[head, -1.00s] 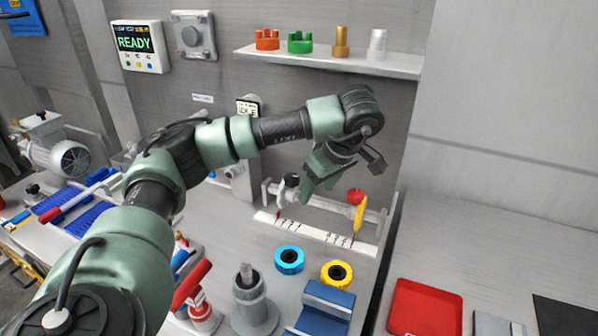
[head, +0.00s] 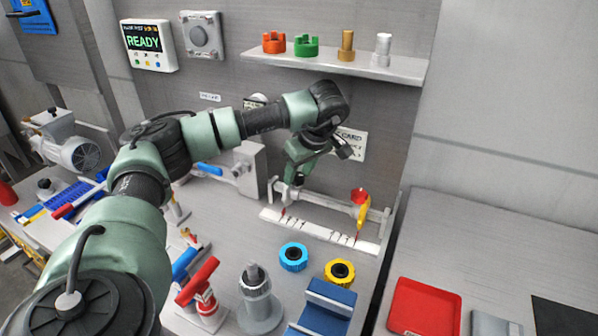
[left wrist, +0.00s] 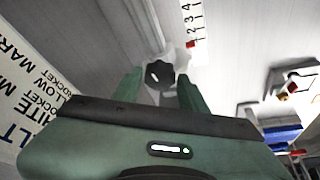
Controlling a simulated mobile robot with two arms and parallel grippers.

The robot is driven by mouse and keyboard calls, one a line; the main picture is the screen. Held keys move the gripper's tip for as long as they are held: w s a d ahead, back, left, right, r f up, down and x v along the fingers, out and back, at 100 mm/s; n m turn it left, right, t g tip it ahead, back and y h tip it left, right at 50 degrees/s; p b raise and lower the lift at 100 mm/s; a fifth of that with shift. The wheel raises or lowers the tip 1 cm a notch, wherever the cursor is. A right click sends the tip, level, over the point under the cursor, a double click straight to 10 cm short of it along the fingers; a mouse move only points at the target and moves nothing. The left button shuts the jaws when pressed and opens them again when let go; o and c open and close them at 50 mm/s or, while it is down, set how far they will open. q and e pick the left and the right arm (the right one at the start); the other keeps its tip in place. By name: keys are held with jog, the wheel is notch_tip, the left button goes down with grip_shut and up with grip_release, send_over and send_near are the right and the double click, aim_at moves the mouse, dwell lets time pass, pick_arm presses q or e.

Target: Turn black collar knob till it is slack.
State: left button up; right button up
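The black collar knob (head: 299,179) sits on the left collar of a rail (head: 325,203) at the back of the bench. It also shows in the left wrist view (left wrist: 159,73), lying between my green fingertips with a small gap seen on each side. My left gripper (head: 297,172) points down over the knob, open, its fingers astride it; its grip on the knob is partly hidden in the head view. A red knob (head: 360,195) on a yellow collar (head: 362,215) is at the rail's right end. My right gripper is not in view.
A white numbered scale strip (head: 320,232) lies before the rail. Blue (head: 293,246) and yellow (head: 328,268) rings, a grey post (head: 257,310), a blue block (head: 325,312) and a red-handled part (head: 205,310) stand nearer. A shelf (head: 400,68) hangs above; a red tray (head: 425,308) is at right.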

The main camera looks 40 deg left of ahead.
pick_arm(q)
grip_shut()
jog(key=shift+s+a+m+t+h, duration=0.1)
jog(key=shift+m+t+h, duration=0.3)
jog(key=shift+m, duration=1.05)
jog(key=shift+s+m+t+h, duration=0.15)
jog(key=shift+m+t, duration=0.45)
jog(key=shift+m, duration=1.15)
jog(key=o, duration=0.6)
grip_release()
jog(key=shift+c, duration=0.2)
